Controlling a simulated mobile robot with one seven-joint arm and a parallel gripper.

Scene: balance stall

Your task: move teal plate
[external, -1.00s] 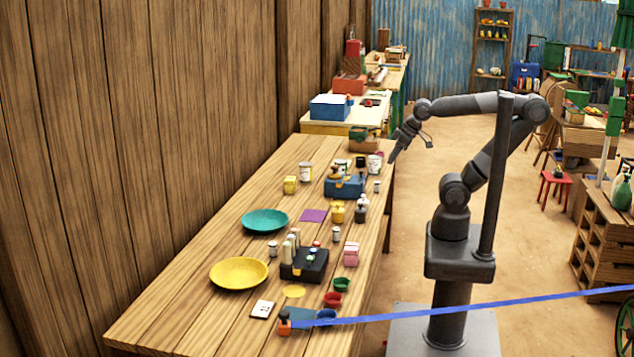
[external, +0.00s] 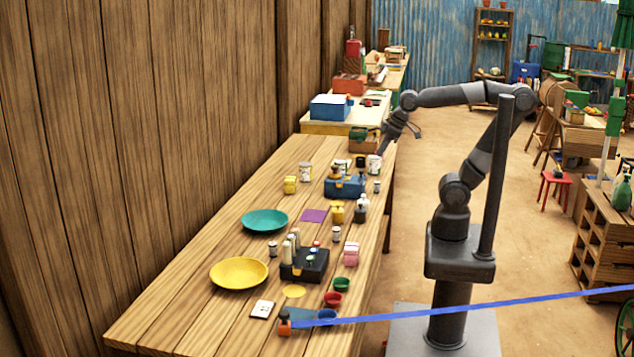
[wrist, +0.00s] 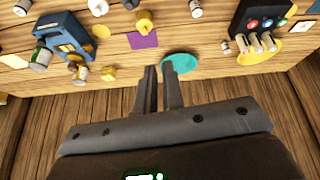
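The teal plate (external: 265,220) lies flat on the wooden table, left of a purple square and behind the yellow plate. In the wrist view the teal plate (wrist: 186,63) shows just beyond and right of my fingertips, with its left edge close behind one finger. My gripper (external: 382,150) is above the far right edge of the table, well away from the plate. In the wrist view my gripper (wrist: 158,68) has its two fingers apart with nothing between them.
A yellow plate (external: 239,273) lies nearer on the table (external: 190,300). A purple square (external: 313,215) is beside the teal plate. A dark caddy (external: 304,265) with bottles and a blue caddy (external: 345,187) stand to the right. A wooden wall (external: 150,120) borders the table's left side.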

